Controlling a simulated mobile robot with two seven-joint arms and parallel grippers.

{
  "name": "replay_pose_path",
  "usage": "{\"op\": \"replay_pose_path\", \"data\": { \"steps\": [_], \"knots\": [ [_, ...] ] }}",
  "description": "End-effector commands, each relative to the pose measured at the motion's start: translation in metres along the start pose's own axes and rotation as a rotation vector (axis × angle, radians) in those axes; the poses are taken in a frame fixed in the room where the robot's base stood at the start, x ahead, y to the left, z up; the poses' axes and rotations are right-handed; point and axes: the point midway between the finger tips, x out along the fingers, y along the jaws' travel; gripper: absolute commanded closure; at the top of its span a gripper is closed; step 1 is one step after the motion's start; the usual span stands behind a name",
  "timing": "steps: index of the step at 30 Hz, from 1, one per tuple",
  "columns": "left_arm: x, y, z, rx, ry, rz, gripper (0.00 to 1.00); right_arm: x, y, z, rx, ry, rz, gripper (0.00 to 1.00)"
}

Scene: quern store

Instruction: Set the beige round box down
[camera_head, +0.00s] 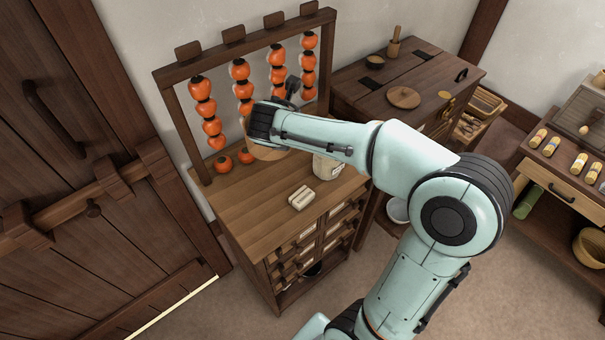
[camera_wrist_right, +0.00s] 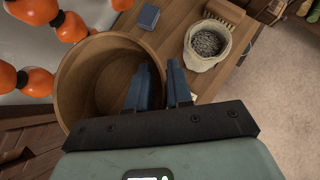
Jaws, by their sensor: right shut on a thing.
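The beige round box (camera_head: 268,153) is an open-topped wooden tub, mostly hidden under my right wrist in the head view. It shows large in the right wrist view (camera_wrist_right: 78,78), empty inside. My right gripper (camera_wrist_right: 164,68) is shut on its wall, one finger inside the rim and one outside. The box is over the wooden cabinet top (camera_head: 245,205), near the rack; I cannot tell whether its base touches the surface. My left gripper is not in view.
A rack (camera_head: 175,110) with strings of orange fruit stands behind. A pale sack (camera_head: 326,166) with dark contents is right of the box; it also shows in the wrist view (camera_wrist_right: 222,32). A pale ribbed block (camera_head: 301,197) lies in front. The cabinet's front left is clear.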

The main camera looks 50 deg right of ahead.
Motion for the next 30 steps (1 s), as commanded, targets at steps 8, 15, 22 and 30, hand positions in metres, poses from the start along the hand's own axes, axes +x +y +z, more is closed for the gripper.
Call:
{"op": "replay_pose_path", "data": {
  "steps": [8,15,22,30],
  "knots": [
    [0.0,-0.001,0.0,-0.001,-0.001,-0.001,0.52,0.05,0.0,-0.049,-0.007,0.005,-0.005,1.0],
    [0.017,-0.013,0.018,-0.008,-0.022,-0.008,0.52,0.095,-0.001,-0.094,-0.007,0.006,-0.004,1.0],
    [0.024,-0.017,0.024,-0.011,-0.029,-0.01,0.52,0.11,0.0,-0.107,-0.001,0.001,-0.001,1.0],
    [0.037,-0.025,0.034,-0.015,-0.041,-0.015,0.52,0.137,0.0,-0.134,-0.003,0.003,-0.001,1.0]
  ]
}}
